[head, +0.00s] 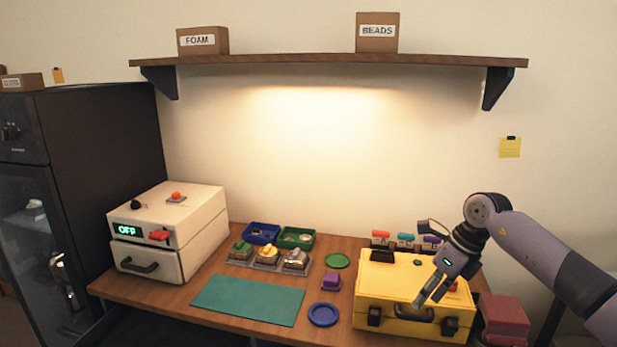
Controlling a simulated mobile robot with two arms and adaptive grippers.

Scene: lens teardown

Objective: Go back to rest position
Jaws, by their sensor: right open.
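My right gripper (428,290) is in the head view, with its arm coming in from the right. It is open and empty, its fingers pointing down and left in front of the yellow case (385,285). The case is closed, and the gripper and forearm hide part of its lid and front right. I cannot tell whether the fingers touch it. My left gripper is not in view.
A white box (205,236) with an OFF display stands on the table's left. A teal mat (248,300), blue dish (323,315), green disc (337,261) and purple block (331,281) lie mid-table. A red block (504,318) sits right of the case. A shelf (330,60) runs above.

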